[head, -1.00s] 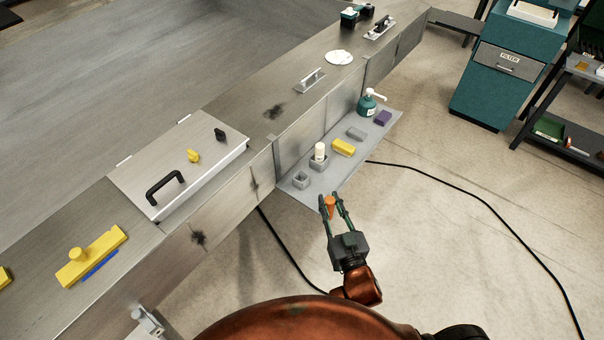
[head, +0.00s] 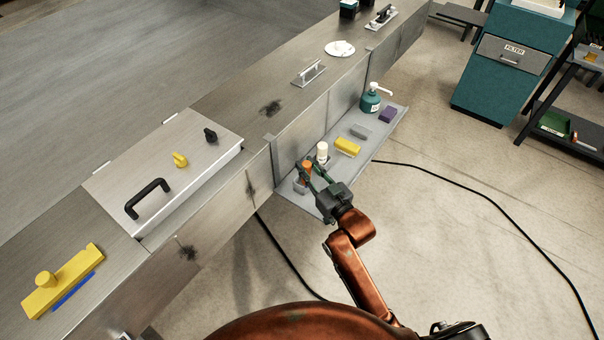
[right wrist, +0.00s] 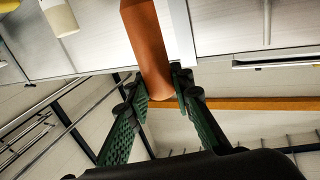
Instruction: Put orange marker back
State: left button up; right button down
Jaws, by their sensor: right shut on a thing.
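The orange marker (head: 306,166) is held by my right gripper (head: 310,170) above the near end of the grey side shelf (head: 318,210). A small grey cup (head: 299,185) sits just below it, partly hidden by the gripper; I cannot tell whether the marker is inside its rim. In the right wrist view the marker (right wrist: 148,45) runs up from between the fingers (right wrist: 160,92) and its far end is cut off by the frame. A white marker or bottle (head: 322,151) stands just behind; it also shows in the right wrist view (right wrist: 60,16). My left gripper is not in view.
Further along the shelf are a yellow block (head: 347,147), a grey block (head: 360,131), a teal pump bottle (head: 370,101) and a purple block (head: 388,115). The metal wall (head: 300,135) rises beside the shelf. A black cable (head: 480,196) lies on the floor.

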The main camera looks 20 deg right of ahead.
pick_arm(q)
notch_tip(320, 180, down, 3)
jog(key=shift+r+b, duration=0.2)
jog(key=shift+b, duration=1)
pick_arm(e)
jog(key=w+f, duration=0.6)
jog(key=f, duration=0.4)
jog(key=shift+w+d, duration=0.2)
jog(key=shift+w, duration=0.05)
jog(key=c, duration=2.1)
grip_release()
jog(key=o, duration=0.4)
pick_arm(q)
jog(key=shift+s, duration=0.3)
pick_arm(e)
jog(key=shift+r, duration=0.1)
